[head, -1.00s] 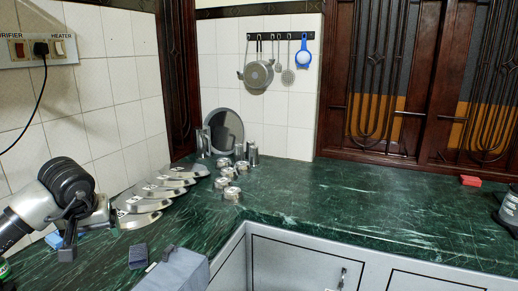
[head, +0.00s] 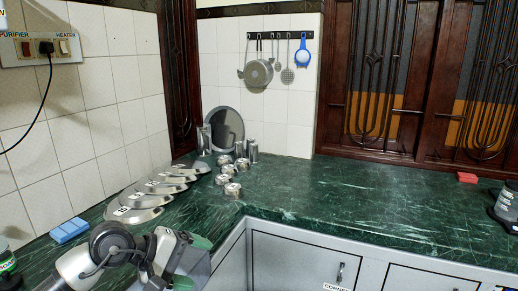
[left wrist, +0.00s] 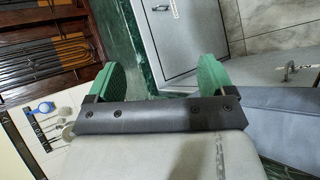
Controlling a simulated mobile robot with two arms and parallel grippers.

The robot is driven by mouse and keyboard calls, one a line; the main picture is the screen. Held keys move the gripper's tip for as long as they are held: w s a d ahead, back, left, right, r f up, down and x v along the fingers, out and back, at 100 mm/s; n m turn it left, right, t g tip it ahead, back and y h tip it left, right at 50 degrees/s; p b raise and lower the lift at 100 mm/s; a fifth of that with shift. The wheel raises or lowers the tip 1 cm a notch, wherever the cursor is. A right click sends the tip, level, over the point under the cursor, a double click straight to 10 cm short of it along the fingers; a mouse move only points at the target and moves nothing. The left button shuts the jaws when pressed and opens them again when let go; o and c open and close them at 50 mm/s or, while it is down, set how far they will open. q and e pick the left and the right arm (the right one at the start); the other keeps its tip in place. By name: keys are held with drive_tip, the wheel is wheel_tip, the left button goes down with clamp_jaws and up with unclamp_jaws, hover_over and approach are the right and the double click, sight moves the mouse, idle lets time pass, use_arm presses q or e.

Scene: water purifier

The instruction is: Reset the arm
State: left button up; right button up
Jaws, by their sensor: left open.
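My left gripper (head: 192,262) is low in the head view, at the front edge of the green marble counter (head: 340,205). Its two fingers with green pads are spread apart. In the left wrist view the gripper (left wrist: 158,76) is also open, with nothing between the pads. Beyond the pads, that view shows a grey cabinet door and a strip of counter. My right gripper is in neither view.
A blue block (head: 69,230) lies near my left arm. A red block (head: 467,178) and a dark container (head: 508,205) are at the right. The counter's middle is clear.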

use_arm(q)
drive_tip(key=s+d+r+n+t+h, duration=0.2)
drive_tip(key=d+r+n+t+h, duration=0.15)
drive_tip(key=n, duration=0.55)
drive_tip(key=s+d+r+n+t+h, duration=0.25)
drive_tip(key=n+t+h, duration=0.25)
drive_tip(key=n, duration=0.4)
drive_tip(key=s+a+f+n+t+y, duration=0.1)
drive_tip(key=a+f+n+y, duration=0.5)
drive_tip(key=n, duration=0.5)
drive_tip(key=s+a+f+n+t+y, duration=0.1)
drive_tip(key=s+a+f+n+y, duration=0.2)
drive_tip(key=n+y, duration=0.65)
drive_tip(key=a+f+n+t+y, duration=0.1)
drive_tip(key=a+f+n+y, duration=0.4)
drive_tip(key=n, duration=0.9)
drive_tip(key=s+f+n+g+h, duration=0.1)
drive_tip(key=s+f+n+g, duration=0.5)
drive_tip(key=s, duration=0.4)
drive_tip(key=s+f+n+g+h, duration=0.1)
drive_tip(key=s+f+n+g, duration=0.3)
drive_tip(key=s+f+g, duration=0.5)
wheel_tip(320, 180, down, 23)
drive_tip(key=s+d+t+p, duration=0.1)
drive_tip(key=s+a+f, duration=0.3)
drive_tip(key=s+f, duration=1.3)
drive_tip(key=shift+s+g+p, duration=0.35)
drive_tip(key=shift+g+p, duration=0.1)
